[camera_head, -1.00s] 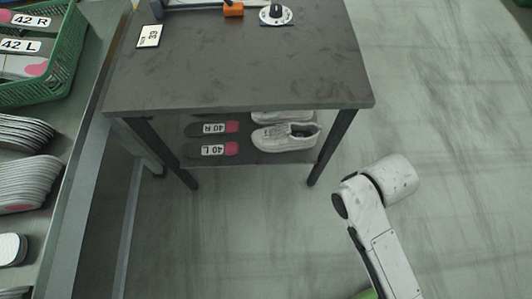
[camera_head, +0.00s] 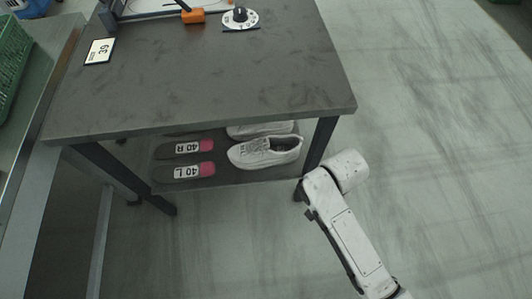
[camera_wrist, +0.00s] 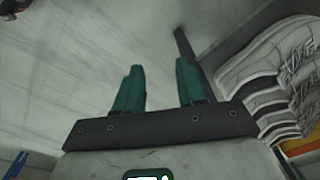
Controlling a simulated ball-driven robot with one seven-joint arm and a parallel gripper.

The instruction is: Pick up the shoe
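A white shoe (camera_head: 265,151) lies on the lower shelf (camera_head: 225,181) under the grey table in the head view. A second white shoe (camera_head: 247,131) is behind it, mostly hidden by the tabletop. In the wrist view, white shoes with laces (camera_wrist: 272,58) show at the right edge, cut off by the frame. My gripper (camera_wrist: 159,68) has two teal fingers standing apart with nothing between them. The shoes are to the right of the fingers and not between them. My gripper is hidden in the head view, where only my white arm shows, beside the table's right front leg.
Two insoles marked 40 R (camera_head: 187,147) and 40 L (camera_head: 185,171) lie left of the shoe. The tabletop (camera_head: 210,80) overhangs the shelf, and its right front leg (camera_head: 318,148) stands close to my arm. Floor (camera_head: 440,140) is clear on the right.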

